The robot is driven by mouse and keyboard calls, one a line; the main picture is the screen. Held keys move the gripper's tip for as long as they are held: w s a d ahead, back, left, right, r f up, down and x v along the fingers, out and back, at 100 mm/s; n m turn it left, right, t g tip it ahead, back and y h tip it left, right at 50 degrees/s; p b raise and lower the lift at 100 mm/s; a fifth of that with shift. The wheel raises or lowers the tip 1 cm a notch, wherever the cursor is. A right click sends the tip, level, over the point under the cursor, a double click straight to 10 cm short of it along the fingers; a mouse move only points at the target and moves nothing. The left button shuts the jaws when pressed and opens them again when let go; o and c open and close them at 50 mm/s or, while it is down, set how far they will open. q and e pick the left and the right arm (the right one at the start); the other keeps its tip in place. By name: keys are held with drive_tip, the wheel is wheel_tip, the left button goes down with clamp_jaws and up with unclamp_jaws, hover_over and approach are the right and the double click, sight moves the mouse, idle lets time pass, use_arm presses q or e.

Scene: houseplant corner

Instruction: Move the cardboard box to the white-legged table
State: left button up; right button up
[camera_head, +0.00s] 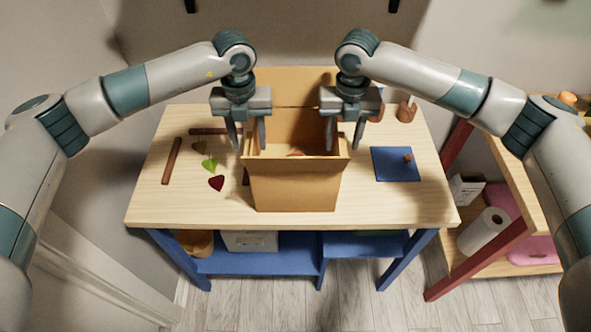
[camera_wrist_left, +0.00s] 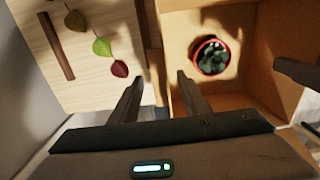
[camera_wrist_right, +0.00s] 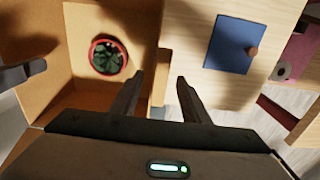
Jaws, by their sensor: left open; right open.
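The open cardboard box (camera_head: 296,187) stands upright on a light wood table with blue legs (camera_head: 400,205). A red-rimmed pot with a dark green plant (camera_wrist_left: 212,57) is inside it; it also shows in the right wrist view (camera_wrist_right: 108,56). My left gripper (camera_head: 248,142) is open, its fingers on either side of the box's left wall. My right gripper (camera_head: 345,142) is open, its fingers on either side of the right wall. Both look apart from the walls. I see no white-legged table.
Leaves (camera_head: 210,164) and brown sticks (camera_head: 172,161) lie left of the box. A blue mat (camera_head: 396,165) with a small brown object lies right. A red-legged shelf (camera_head: 480,262) with a paper roll (camera_head: 485,231) stands at the right. A blue lower shelf (camera_head: 280,262) sits under the tabletop.

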use_arm(q)
drive_tip(key=shift+f, duration=0.3)
use_arm(e)
drive_tip(key=shift+f, duration=0.3)
use_arm(q)
clamp_jaws()
use_arm(e)
clamp_jaws()
use_arm(q)
drive_tip(key=shift+r, duration=0.15)
use_arm(e)
drive_tip(key=shift+r, duration=0.15)
